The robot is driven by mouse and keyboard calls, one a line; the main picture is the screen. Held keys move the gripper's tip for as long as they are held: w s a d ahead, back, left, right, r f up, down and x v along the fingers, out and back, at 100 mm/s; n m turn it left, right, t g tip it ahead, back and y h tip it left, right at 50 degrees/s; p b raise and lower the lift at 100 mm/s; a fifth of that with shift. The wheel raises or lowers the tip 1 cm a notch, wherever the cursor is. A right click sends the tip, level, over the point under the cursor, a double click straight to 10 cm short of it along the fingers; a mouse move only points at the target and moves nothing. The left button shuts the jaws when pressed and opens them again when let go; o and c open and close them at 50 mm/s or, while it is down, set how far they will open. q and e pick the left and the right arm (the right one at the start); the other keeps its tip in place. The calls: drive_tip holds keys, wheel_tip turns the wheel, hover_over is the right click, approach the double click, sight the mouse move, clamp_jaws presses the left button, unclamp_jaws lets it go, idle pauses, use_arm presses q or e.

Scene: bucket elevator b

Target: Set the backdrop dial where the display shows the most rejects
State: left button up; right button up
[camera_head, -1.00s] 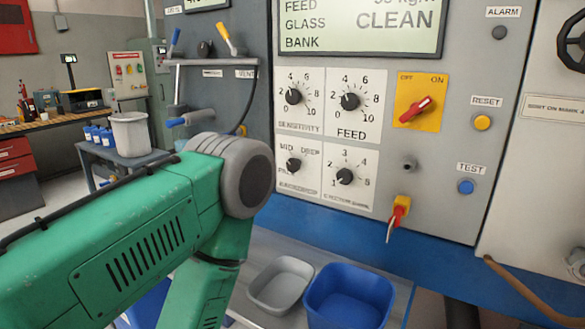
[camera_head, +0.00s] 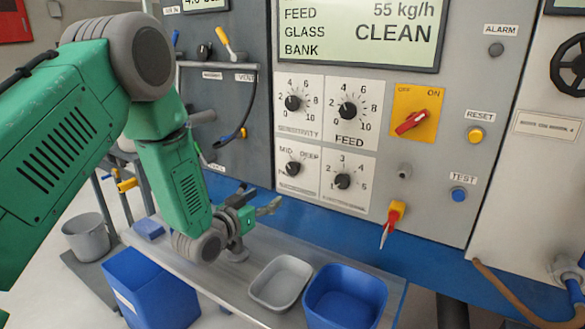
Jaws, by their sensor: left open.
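The control panel carries several dials on white plates. The lower-left dial (camera_head: 293,169), marked MID and DEEP, fits the backdrop dial, but its name label is blurred. Its pointer seems to point left, though this is small. The display (camera_head: 360,32) reads FEED 55 kg/h and GLASS CLEAN, with BANK below; its top is cut off and no reject figure shows. My left gripper (camera_head: 262,203) is open and empty, below and left of that dial, in front of the blue beam and apart from the panel. My right gripper is out of view.
Sensitivity (camera_head: 293,103), feed (camera_head: 348,111) and numbered (camera_head: 343,181) dials surround it. A red on/off switch (camera_head: 412,122) and red-yellow valve (camera_head: 392,221) are to the right. A grey tray (camera_head: 280,284) and blue bin (camera_head: 345,297) stand on the shelf below. Levers and a hose are left.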

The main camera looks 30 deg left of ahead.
sight(291, 169)
use_arm(q)
drive_tip(key=shift+t, duration=0.4)
drive_tip(key=w, duration=0.5)
drive_tip(key=w+r+p, duration=0.1)
drive_tip(key=w, duration=0.3)
drive_tip(key=w+r, duration=0.1)
drive_tip(key=w, duration=0.4)
drive_tip(key=shift+w+d+r, duration=0.15)
drive_tip(key=shift+w+d, duration=0.15)
drive_tip(key=shift+w, duration=0.05)
drive_tip(key=c, duration=1.2)
